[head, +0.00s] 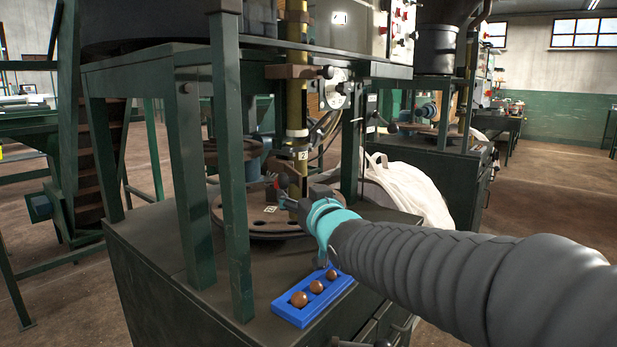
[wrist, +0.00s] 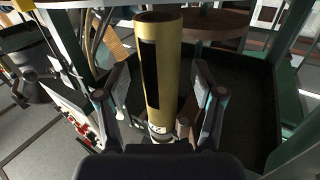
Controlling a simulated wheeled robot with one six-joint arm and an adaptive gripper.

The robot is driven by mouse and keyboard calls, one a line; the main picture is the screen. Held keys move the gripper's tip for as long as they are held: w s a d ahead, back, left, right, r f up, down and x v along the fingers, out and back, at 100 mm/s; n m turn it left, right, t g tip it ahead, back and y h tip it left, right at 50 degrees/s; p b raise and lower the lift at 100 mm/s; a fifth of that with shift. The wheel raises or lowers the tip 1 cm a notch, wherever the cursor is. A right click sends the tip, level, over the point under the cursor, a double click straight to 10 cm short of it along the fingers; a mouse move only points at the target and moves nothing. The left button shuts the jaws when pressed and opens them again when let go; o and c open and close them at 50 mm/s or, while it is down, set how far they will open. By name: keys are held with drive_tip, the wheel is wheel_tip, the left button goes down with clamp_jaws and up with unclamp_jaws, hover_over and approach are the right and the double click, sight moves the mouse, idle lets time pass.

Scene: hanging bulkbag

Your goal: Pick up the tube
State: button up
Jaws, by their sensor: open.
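A brass-coloured tube (wrist: 161,85) with a long dark slot fills the middle of the wrist view. A yellow upright tube (head: 297,115) shows in the head view inside the green machine frame; a small number label is near its lower end. My gripper (wrist: 162,92) is open, with one finger on each side of the tube in the wrist view and gaps beside it. In the head view my gripper (head: 284,190) is small and dark, over the round plate near the tube's lower end. The exact depth between fingers and tube cannot be told.
A round plate (head: 268,222) lies on the machine table below the tube. A blue tray (head: 284,310) with brown balls sits at the table's front edge. Green frame posts (head: 230,180) stand left of my gripper. A white bulk bag (head: 410,188) is behind my arm.

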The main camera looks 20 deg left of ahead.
drive_tip(key=shift+x, duration=1)
clamp_jaws()
drive_tip(key=shift+r, duration=0.15)
